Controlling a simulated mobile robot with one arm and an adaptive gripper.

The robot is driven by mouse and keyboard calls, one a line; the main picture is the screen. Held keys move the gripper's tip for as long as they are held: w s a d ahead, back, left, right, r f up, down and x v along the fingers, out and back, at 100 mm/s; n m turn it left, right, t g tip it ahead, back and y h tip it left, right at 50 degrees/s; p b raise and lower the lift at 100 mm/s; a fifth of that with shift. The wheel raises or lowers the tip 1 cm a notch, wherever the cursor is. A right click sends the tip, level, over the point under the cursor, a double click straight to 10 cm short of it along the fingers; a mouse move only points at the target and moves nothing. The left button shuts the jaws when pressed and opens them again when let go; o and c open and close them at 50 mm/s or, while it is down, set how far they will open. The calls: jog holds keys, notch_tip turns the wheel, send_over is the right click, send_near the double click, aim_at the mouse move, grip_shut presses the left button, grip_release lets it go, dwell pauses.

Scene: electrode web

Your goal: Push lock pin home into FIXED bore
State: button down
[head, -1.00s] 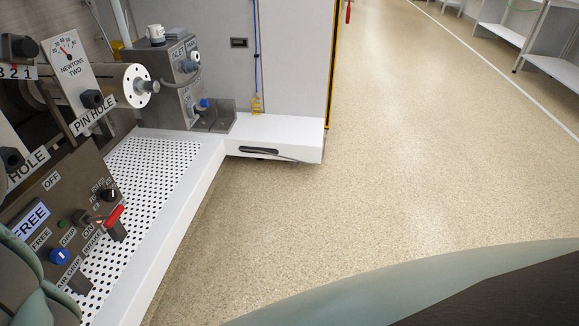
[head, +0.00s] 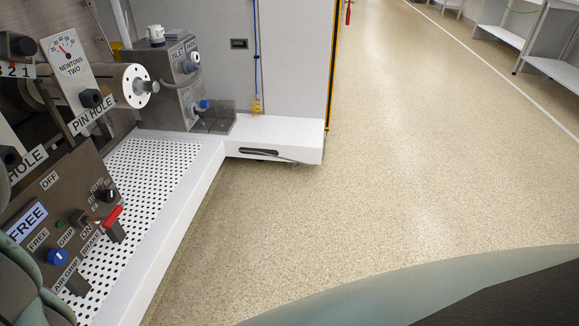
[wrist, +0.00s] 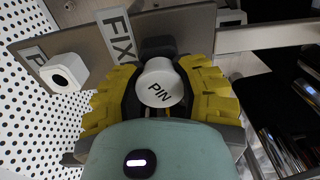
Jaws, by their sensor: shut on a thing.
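In the wrist view a white, round-ended lock pin (wrist: 152,80) marked "PIN" stands between the yellow fingers of my gripper (wrist: 158,92). The fingers are shut on it from both sides. Behind the pin is a grey-brown plate (wrist: 188,30) with a label (wrist: 115,30) reading "FIX", the rest of it covered. A dark part (wrist: 157,46) shows just beyond the pin. The bore itself is hidden, so I cannot tell how deep the pin sits. My gripper is not visible in the head view.
A white knob-like block (wrist: 66,72) sits on the plate left of my gripper. In the head view a control panel (head: 75,190) with a red lever (head: 113,217) stands over a perforated white deck (head: 150,170). The floor (head: 380,150) to the right is clear.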

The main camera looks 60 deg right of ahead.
jog(key=c, duration=0.6)
grip_release()
jog(key=shift+w, duration=0.1)
jog(key=shift+o, duration=0.2)
jog(key=v, duration=1.2)
